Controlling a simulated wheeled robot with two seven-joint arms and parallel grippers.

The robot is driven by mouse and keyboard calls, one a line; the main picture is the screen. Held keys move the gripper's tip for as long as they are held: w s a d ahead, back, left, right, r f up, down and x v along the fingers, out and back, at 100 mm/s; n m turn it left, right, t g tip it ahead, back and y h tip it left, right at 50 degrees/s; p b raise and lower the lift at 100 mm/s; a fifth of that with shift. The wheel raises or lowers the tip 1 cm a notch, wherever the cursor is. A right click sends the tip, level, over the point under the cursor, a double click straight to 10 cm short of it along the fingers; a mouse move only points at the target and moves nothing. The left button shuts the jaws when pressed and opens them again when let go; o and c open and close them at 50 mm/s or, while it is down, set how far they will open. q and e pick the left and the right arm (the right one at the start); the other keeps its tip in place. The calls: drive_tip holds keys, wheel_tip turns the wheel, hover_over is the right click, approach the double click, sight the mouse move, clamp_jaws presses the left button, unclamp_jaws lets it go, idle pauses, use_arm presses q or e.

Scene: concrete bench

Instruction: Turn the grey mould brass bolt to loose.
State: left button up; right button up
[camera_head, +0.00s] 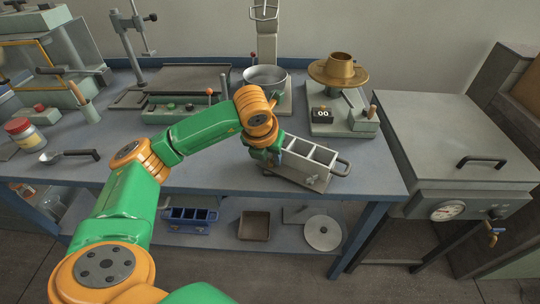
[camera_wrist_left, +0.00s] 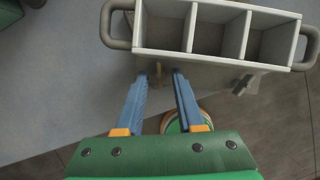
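The grey mould (camera_head: 318,178), a long three-compartment box with a loop handle at each end, stands on the bench near its front edge. It fills the top of the left wrist view (camera_wrist_left: 265,57). A small brass bolt (camera_wrist_left: 158,73) sticks out from its near side, left of the mould's middle. My left gripper (camera_wrist_left: 160,78) points at that side with its blue fingers apart. The bolt shows between the fingertips, with a gap on each side. In the head view my left gripper (camera_head: 277,158) is mostly hidden by its own wrist. My right gripper is not in view.
A grey lever clamp (camera_wrist_left: 243,85) sits right of the bolt. Behind stand a metal bowl (camera_head: 265,77) and a scale with a brass pan (camera_head: 338,76). A blue mould (camera_head: 190,216) is on the lower shelf.

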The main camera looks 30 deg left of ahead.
use_arm(q)
drive_tip(key=shift+a, duration=0.1)
clamp_jaws()
